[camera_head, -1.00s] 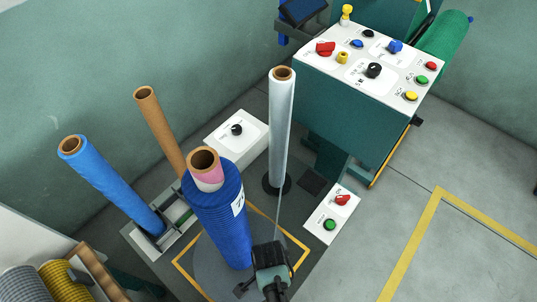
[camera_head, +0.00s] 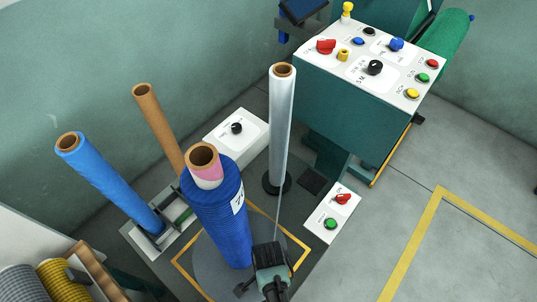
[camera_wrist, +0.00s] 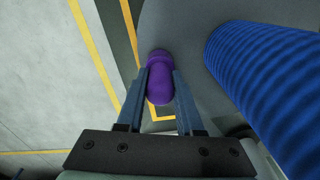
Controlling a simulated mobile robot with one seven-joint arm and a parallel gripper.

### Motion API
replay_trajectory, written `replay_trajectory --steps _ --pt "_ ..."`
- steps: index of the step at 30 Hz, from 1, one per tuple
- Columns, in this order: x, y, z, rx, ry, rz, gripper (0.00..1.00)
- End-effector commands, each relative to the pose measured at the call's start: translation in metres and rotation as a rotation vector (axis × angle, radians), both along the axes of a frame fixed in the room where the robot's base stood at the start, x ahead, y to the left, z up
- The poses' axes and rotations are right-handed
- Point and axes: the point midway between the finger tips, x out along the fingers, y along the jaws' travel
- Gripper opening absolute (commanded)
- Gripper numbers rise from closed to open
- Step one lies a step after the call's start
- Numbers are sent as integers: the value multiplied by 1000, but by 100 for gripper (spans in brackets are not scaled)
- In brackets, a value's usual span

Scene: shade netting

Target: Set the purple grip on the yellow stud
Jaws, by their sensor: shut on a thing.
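The purple grip (camera_wrist: 159,84) is a small rounded purple piece. In the wrist view it sits between the two blue fingers of my gripper (camera_wrist: 160,74), which is shut on it, above the floor area beside the blue ribbed roll. The head view shows my wrist at the bottom centre, but the purple grip cannot be made out there. Several yellow parts show on the control panel: a short yellow piece (camera_head: 343,55) near the red knob, a taller yellow knob (camera_head: 347,9) at the back corner and a yellow button (camera_head: 412,94). I cannot tell which is the yellow stud. My gripper is well away from all of them.
The large blue roll (camera_head: 220,215) stands close to my gripper. A clear film roll (camera_head: 282,130) stands upright between my wrist and the control panel (camera_head: 350,95). A low box (camera_head: 334,212) has a red knob and green button. Floor at right is open.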

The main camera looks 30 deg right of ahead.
Motion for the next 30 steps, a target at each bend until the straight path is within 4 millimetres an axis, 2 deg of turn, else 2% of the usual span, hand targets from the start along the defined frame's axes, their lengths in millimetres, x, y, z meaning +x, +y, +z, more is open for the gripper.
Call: replay_trajectory --steps 7,8,12,14,24,30 --pt "0 0 -8 0 -1 0 0" --pt "0 0 -8 0 -1 0 37" --pt "0 0 -7 0 -1 0 62" --pt "0 0 -7 0 -1 0 70" --pt "0 0 -4 0 -1 0 70" --pt "1 0 22 -1 -3 0 70"
